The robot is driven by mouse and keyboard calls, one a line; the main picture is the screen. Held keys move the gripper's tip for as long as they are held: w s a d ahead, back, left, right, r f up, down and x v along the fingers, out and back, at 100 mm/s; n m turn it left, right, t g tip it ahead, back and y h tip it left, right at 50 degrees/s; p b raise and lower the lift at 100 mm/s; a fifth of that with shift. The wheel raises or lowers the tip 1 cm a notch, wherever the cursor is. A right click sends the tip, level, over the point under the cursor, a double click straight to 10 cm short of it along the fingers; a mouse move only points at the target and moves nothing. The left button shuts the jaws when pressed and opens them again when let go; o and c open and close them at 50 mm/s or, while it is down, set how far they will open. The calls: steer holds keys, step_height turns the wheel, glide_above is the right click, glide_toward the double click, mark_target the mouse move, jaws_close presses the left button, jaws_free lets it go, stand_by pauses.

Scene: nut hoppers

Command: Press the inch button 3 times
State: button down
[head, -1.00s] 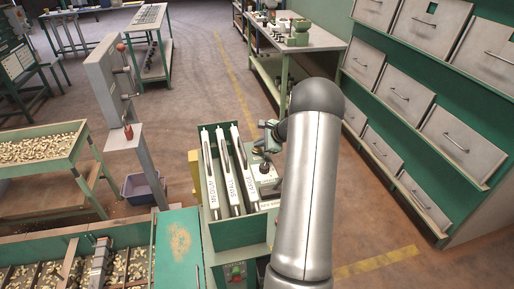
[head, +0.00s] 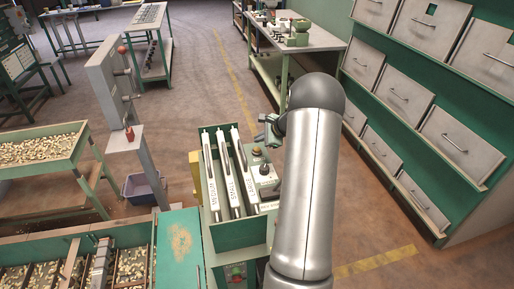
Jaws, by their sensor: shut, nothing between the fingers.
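A light control panel (head: 263,188) sits on the right side of the green box, beside my arm. It has an amber button (head: 257,151) at its far end and a dark knob (head: 264,168) nearer. The lettering by them is too small to read, so I cannot tell from a label which is the inch button. My gripper (head: 260,137) is shut and empty, just above and beyond the amber button, apart from it in the picture. My arm hides part of the panel's right side.
A grey post (head: 125,100) with a red-knobbed lever stands further left. Drawer cabinets (head: 420,110) line the right. Floor beyond the box is open.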

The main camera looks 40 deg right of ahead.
steer(key=shift+r+p, duration=0.75)
steer(key=shift+r, duration=1.05)
